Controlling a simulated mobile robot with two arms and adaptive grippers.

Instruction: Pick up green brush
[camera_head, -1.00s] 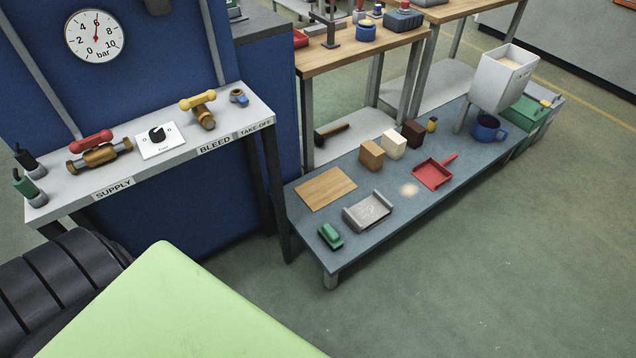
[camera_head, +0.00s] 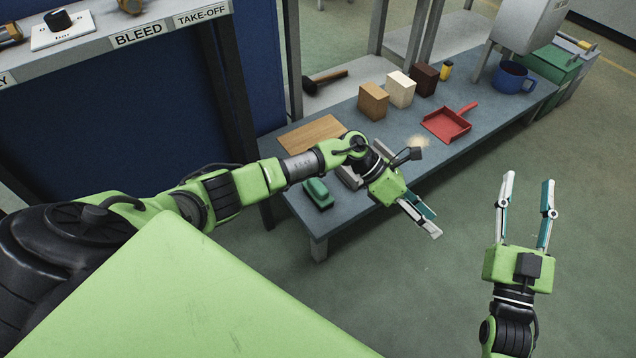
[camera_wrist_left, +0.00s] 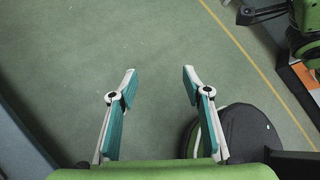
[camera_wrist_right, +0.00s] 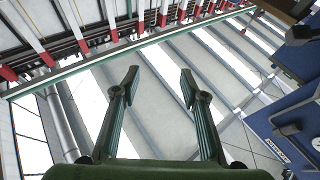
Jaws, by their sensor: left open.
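The green brush (camera_head: 318,193) lies on the near left end of the low blue-grey bench (camera_head: 335,222) in the head view. My left gripper (camera_head: 434,224) is open and empty, past the bench's front edge to the right of the brush. The left wrist view shows its parted fingers (camera_wrist_left: 158,71) with only floor between them; the brush is not in that view. My right gripper (camera_head: 528,179) is open and empty, raised well to the right of the bench. The right wrist view shows its open fingers (camera_wrist_right: 160,71) against the ceiling.
A grey metal pan (camera_head: 349,177) beside the brush is mostly hidden by my left arm. A wooden board (camera_head: 308,134), several blocks (camera_head: 374,101), a red dustpan (camera_head: 449,124) and a blue mug (camera_head: 511,80) are on the bench. Open floor lies in front.

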